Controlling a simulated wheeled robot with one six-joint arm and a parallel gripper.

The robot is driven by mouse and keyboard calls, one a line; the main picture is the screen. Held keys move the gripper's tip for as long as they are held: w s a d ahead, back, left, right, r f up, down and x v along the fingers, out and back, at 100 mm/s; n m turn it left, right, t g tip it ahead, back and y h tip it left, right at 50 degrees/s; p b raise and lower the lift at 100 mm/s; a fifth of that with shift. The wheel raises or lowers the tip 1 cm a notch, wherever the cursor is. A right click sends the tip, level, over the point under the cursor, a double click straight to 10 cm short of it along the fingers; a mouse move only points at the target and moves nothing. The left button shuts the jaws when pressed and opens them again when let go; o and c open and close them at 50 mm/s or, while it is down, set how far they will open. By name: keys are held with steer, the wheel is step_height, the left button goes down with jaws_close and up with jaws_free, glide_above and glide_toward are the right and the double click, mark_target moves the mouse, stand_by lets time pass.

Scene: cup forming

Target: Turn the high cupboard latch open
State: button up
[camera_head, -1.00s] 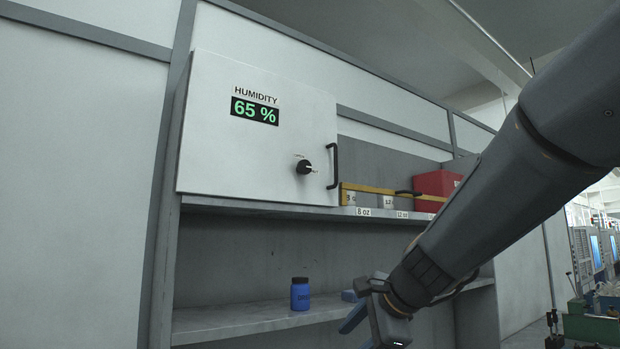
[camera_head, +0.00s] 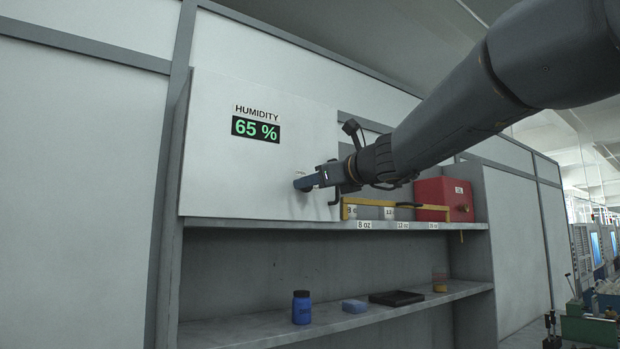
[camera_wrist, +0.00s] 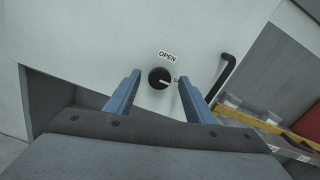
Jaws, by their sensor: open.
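The latch is a round black knob (camera_wrist: 159,78) on the white cupboard door (camera_head: 210,150), below the humidity display. In the wrist view an "OPEN" label sits above it and a second, partly hidden label is at its right. A white mark on the knob points right, toward that second label. My gripper (camera_head: 304,183) is at the door by the knob. In the wrist view my gripper (camera_wrist: 160,82) is open, with its blue fingers on either side of the knob. I cannot tell whether they touch it. In the head view my gripper hides the knob.
A black door handle (camera_wrist: 222,78) stands right of the knob, close to the right finger. A yellow bar (camera_head: 380,203) and a red box (camera_head: 440,198) are on the upper shelf. A blue bottle (camera_head: 301,308), blue sponge-like block (camera_head: 354,306) and black tray (camera_head: 396,298) are on the lower shelf.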

steer(key=shift+x, duration=0.95)
steer(key=c, duration=1.1)
steer(key=shift+o, duration=0.2)
